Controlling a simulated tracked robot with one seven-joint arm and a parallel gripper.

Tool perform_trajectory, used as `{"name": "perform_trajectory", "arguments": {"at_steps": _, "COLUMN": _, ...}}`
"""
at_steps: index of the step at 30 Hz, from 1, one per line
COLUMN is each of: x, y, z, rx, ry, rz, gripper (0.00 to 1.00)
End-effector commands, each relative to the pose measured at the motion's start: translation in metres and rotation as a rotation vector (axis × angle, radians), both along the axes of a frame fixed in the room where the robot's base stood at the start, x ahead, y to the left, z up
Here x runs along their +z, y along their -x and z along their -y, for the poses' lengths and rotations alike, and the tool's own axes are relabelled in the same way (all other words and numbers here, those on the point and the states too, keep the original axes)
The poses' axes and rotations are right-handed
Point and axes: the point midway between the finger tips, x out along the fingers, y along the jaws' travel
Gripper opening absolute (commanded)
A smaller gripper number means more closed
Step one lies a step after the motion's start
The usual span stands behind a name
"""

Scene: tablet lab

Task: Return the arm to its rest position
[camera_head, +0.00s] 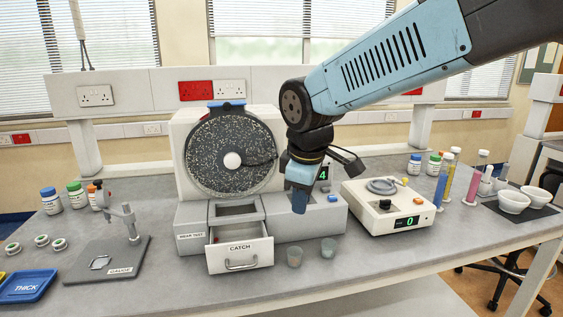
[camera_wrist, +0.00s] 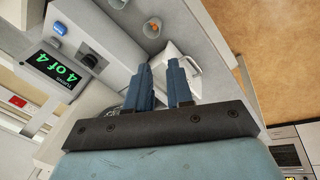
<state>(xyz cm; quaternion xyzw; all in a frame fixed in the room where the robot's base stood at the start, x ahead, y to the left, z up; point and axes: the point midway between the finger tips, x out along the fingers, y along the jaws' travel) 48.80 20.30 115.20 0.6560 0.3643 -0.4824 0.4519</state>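My arm reaches in from the upper right of the head view, bent down at the wrist. My gripper (camera_head: 299,205) hangs pointing down in front of the wear-test machine (camera_head: 193,215), just right of its open CATCH drawer (camera_head: 240,256). In the wrist view my gripper (camera_wrist: 160,68) shows two blue fingers apart, with a clear gap and nothing held between them. In the head view the fingers overlap, and part of the machine's display is hidden behind the wrist.
The machine's display (camera_wrist: 62,68) reads 4 of 4. A scale (camera_head: 388,208) is right, a gauge (camera_head: 108,262) left, bottles and cylinders behind.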

Motion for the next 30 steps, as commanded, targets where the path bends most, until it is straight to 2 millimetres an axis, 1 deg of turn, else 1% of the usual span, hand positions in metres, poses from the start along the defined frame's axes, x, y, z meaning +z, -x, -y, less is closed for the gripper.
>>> {"name": "perform_trajectory", "arguments": {"at_steps": 1, "x": 0.006, "y": 0.003, "z": 0.021, "rx": -0.087, "ry": -0.023, "rz": 0.016, "gripper": 0.21}}
{"name": "perform_trajectory", "arguments": {"at_steps": 6, "x": 0.018, "y": 0.018, "z": 0.08, "rx": -0.385, "ry": -0.112, "rz": 0.056, "gripper": 0.21}}
{"name": "perform_trajectory", "arguments": {"at_steps": 12, "x": 0.026, "y": 0.047, "z": 0.14, "rx": -0.726, "ry": -0.234, "rz": 0.105, "gripper": 0.21}}
{"name": "perform_trajectory", "arguments": {"at_steps": 15, "x": 0.027, "y": 0.064, "z": 0.164, "rx": -0.882, "ry": -0.299, "rz": 0.128, "gripper": 0.21}}
{"name": "perform_trajectory", "arguments": {"at_steps": 18, "x": 0.026, "y": 0.078, "z": 0.183, "rx": -1.01, "ry": -0.355, "rz": 0.145, "gripper": 0.21}}
{"name": "perform_trajectory", "arguments": {"at_steps": 22, "x": 0.024, "y": 0.091, "z": 0.197, "rx": -1.117, "ry": -0.405, "rz": 0.159, "gripper": 0.21}}
{"name": "perform_trajectory", "arguments": {"at_steps": 25, "x": 0.024, "y": 0.096, "z": 0.202, "rx": -1.155, "ry": -0.424, "rz": 0.163, "gripper": 0.21}}
{"name": "perform_trajectory", "arguments": {"at_steps": 30, "x": 0.023, "y": 0.097, "z": 0.203, "rx": -1.168, "ry": -0.43, "rz": 0.163, "gripper": 0.21}}
